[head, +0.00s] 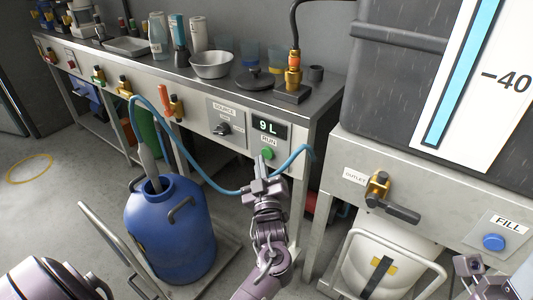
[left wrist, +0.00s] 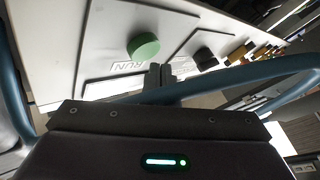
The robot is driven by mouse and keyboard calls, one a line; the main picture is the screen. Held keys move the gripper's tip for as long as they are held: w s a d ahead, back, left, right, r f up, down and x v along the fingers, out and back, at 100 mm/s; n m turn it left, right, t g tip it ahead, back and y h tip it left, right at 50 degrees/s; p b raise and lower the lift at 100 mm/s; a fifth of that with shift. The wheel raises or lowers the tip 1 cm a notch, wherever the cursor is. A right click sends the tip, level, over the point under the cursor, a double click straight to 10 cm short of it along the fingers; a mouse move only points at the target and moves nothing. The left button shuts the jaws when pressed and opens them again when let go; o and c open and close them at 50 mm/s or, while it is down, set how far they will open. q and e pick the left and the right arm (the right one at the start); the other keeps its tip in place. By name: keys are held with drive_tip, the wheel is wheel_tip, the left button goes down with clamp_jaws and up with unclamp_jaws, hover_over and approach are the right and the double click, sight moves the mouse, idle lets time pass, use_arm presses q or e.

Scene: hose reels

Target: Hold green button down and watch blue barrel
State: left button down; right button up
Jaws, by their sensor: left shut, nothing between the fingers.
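The green button (head: 267,154) sits on the RUN panel of the bench front, under a display (head: 268,128) reading 9 L. It shows large in the left wrist view (left wrist: 143,46). My left gripper (head: 262,163) is shut and empty, its fingertips close to the button. In the left wrist view its fingertips (left wrist: 159,72) appear beside the button, over the panel; I cannot tell whether they touch it. The blue barrel (head: 172,235) stands on a low platform, with a grey nozzle in its top opening; its liquid level is hidden. My right gripper (head: 470,266) shows partly at the lower right.
A blue hose (head: 200,170) loops along the bench front and passes near my left gripper. The SOURCE knob (head: 223,129) is left of the display. At right are an outlet valve (head: 377,188), a blue FILL button (head: 493,242) and a white container (head: 385,262).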

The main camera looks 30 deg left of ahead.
use_arm(q)
drive_tip(key=s+p, duration=0.2)
drive_tip(key=s, duration=0.3)
drive_tip(key=shift+a+p, duration=0.2)
drive_tip(key=shift+p, duration=0.2)
